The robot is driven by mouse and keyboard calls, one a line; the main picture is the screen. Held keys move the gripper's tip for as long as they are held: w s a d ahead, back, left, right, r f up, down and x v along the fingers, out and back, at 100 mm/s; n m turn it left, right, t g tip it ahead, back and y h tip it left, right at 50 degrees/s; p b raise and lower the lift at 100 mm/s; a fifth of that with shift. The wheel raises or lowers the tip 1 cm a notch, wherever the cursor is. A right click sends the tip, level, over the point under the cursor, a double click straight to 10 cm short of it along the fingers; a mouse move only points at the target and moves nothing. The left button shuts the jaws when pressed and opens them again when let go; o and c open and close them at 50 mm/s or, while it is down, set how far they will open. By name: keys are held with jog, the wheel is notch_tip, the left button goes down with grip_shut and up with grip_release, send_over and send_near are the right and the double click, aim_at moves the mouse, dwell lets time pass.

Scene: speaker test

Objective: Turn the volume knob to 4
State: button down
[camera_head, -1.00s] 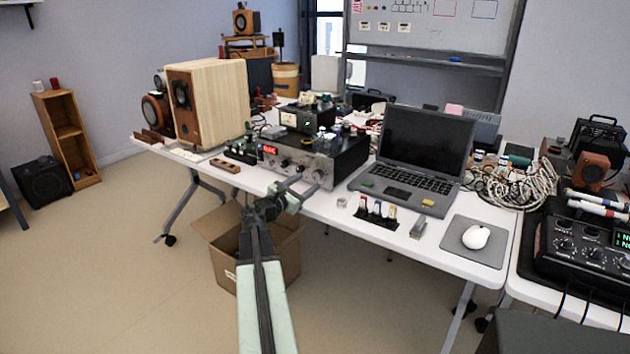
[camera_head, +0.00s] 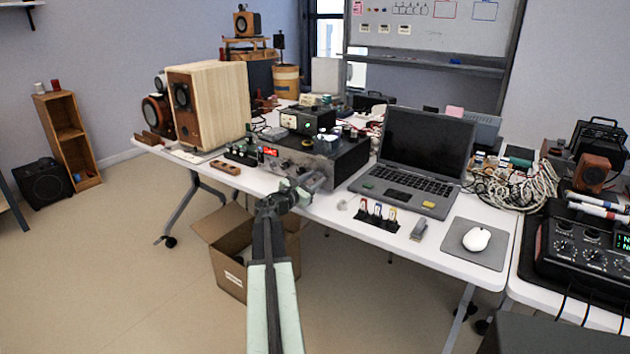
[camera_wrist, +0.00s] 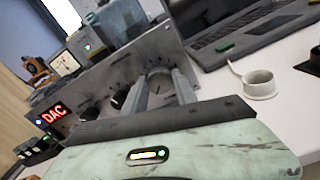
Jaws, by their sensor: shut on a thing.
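The amplifier (camera_head: 345,163) is a grey-fronted box with a red lit display (camera_head: 270,151), which reads "DAC" in the wrist view (camera_wrist: 53,113). The large silver volume knob (camera_wrist: 158,76) is at the right of its front panel. My gripper (camera_wrist: 162,84) is at the panel with one finger on each side of this knob, shut on it. In the head view my gripper (camera_head: 316,181) covers the knob. The knob's scale numbers are too small to read.
Smaller black knobs (camera_wrist: 120,98) sit left of the gripper on the panel. A laptop (camera_head: 420,150) stands to the right. A white round cup-like piece (camera_wrist: 260,83) lies on the table near the gripper. A wooden speaker (camera_head: 215,105) stands left. An open cardboard box (camera_head: 228,265) is below.

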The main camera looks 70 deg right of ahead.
jog(key=m, duration=0.5)
jog(key=shift+s+a+f+m, duration=0.1)
jog(key=shift+m, duration=0.3)
jog(key=m, duration=1.1)
jog(key=shift+m, duration=2.3)
jog(key=c, duration=1)
grip_release()
jog(key=shift+s, duration=0.1)
